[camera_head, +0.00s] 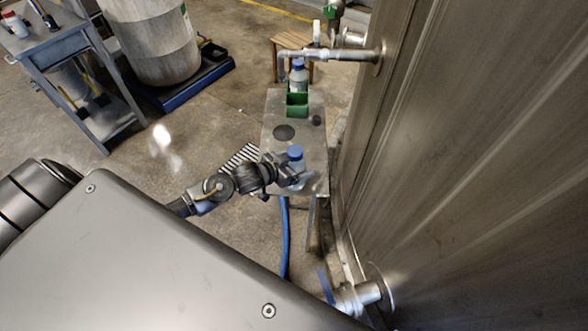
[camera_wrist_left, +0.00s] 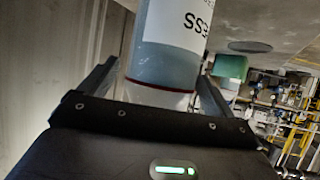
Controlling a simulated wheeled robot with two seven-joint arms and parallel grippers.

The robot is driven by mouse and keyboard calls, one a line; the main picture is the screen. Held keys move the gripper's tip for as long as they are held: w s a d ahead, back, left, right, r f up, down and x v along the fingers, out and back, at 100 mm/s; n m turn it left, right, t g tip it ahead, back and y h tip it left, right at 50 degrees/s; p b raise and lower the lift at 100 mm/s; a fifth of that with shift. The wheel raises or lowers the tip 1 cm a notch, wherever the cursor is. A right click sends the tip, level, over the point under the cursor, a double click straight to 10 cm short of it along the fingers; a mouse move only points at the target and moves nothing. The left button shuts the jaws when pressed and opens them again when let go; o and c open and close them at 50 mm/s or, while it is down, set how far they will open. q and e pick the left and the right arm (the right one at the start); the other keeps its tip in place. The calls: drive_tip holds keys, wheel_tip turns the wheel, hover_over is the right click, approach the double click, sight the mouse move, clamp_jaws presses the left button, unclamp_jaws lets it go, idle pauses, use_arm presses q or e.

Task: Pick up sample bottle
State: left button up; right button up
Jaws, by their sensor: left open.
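A sample bottle with a blue cap (camera_head: 295,152) stands on the near part of the small metal table (camera_head: 283,112). My left gripper (camera_head: 297,174) is at this bottle, open. In the left wrist view, the bottle (camera_wrist_left: 172,60), with a white label and grey-blue contents, is between the two spread fingers (camera_wrist_left: 158,78). I cannot tell whether either finger touches it. The bottle's top is outside the wrist view, and the gripper partly hides its body in the head view. My right gripper is not in view.
A large metal wall (camera_head: 470,150) rises close on the right. A blue hose (camera_head: 285,235) hangs below. Open floor lies left.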

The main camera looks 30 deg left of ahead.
use_arm(q)
drive_tip(key=c, duration=1.3)
drive_tip(key=shift+r, duration=0.1)
drive_tip(key=shift+c, duration=0.6)
drive_tip(key=shift+r, duration=0.1)
